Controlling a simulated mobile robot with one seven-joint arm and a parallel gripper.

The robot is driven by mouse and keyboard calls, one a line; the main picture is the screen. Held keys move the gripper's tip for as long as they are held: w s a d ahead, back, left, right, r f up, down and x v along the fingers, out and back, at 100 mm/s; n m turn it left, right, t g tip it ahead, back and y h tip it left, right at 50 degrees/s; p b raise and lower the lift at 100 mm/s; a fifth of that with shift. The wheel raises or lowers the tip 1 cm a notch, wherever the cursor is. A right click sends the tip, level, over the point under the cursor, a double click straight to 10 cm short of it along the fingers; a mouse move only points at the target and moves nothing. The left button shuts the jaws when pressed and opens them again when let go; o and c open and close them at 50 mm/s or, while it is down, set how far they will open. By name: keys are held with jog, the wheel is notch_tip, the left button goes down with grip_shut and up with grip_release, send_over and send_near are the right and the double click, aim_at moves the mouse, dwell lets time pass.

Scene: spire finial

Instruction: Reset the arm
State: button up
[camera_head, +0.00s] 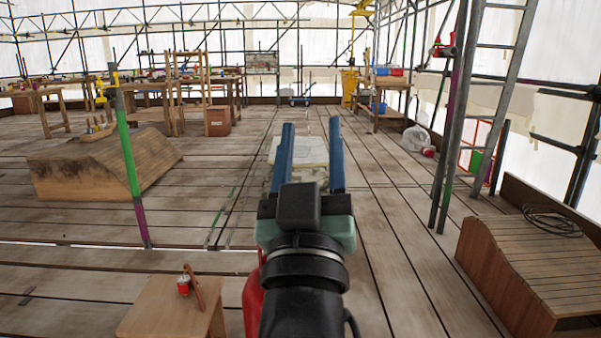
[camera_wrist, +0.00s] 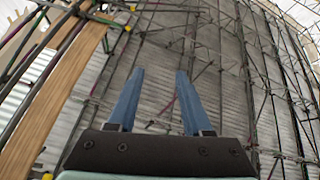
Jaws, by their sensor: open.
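My gripper (camera_head: 310,158) is in the middle of the head view, raised above the plank floor and pointing away from me. Its two blue fingers stand apart with nothing gripped between them. The wrist view also shows my gripper (camera_wrist: 154,100) open and empty. Behind it there are scaffold poles and a pale ribbed covering. Part of the floor and a pale flat object (camera_head: 300,150) beyond the fingers are partly hidden by my gripper.
A small wooden table (camera_head: 160,310) with a red can (camera_head: 184,285) stands near left. A wooden block (camera_head: 85,175) and a green-purple pole (camera_head: 130,165) are at left. A wooden structure (camera_head: 530,265) with a coiled cable (camera_head: 553,222) is at right. Floor between is mostly clear.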

jog(key=s+a+r+m+t+y+p, duration=0.1)
jog(key=s+r+p, duration=0.2)
jog(key=s+r, duration=0.5)
jog(key=s+r+t+y+p, duration=0.1)
jog(key=s+r+t+p, duration=0.15)
jog(key=s+r, duration=0.55)
notch_tip(320, 180, up, 38)
jog(key=w+p, duration=0.3)
jog(key=p, duration=3.3)
jog(key=shift+g, duration=0.35)
jog(key=shift+a, duration=0.1)
